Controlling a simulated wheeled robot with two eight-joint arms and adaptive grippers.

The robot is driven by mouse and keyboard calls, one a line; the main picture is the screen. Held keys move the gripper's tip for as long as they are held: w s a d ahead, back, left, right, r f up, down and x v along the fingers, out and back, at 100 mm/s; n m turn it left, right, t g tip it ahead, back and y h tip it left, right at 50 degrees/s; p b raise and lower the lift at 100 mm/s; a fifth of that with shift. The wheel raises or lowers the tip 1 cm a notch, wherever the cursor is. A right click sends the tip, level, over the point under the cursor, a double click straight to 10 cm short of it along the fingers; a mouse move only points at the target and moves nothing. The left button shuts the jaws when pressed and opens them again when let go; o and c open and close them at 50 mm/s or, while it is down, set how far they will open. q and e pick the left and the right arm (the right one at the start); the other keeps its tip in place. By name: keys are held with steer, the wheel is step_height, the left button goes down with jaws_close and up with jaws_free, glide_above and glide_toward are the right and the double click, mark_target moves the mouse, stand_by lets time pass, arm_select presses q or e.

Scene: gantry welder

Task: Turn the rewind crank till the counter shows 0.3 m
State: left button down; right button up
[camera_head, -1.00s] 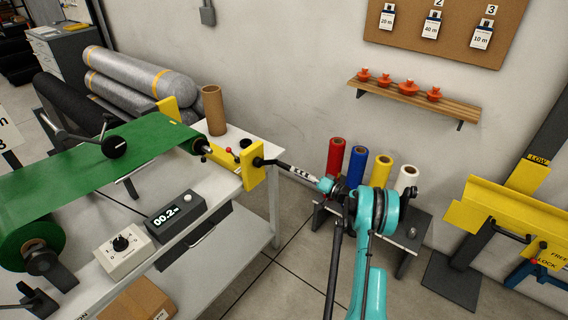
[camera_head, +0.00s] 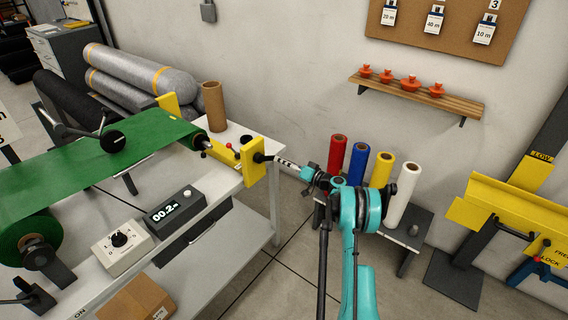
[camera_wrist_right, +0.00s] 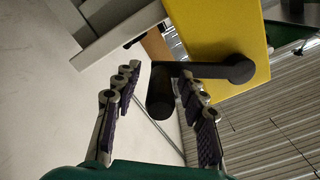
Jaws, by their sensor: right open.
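The rewind crank (camera_head: 262,158) is black and sticks out from the yellow bracket (camera_head: 253,167) at the right end of the bench. In the right wrist view its arm (camera_wrist_right: 205,70) runs left from a round hub to a dark grip (camera_wrist_right: 160,96). My right gripper (camera_head: 282,162) is at the crank; in the wrist view the right gripper (camera_wrist_right: 162,90) is open, with the grip between its fingers, apart from the left finger and close to the right one. The counter (camera_head: 174,208) on the bench reads about 00.2 m. My left gripper is out of view.
Green sheet (camera_head: 100,160) runs over the bench from a roll (camera_head: 28,232). A dial box (camera_head: 122,246) stands beside the counter. A cardboard core (camera_head: 214,106) stands behind the bracket. Coloured rolls (camera_head: 357,164) stand on a low bench at right. A yellow rack (camera_head: 515,215) is far right.

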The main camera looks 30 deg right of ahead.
jaws_close()
steer(key=shift+a+f, duration=0.1)
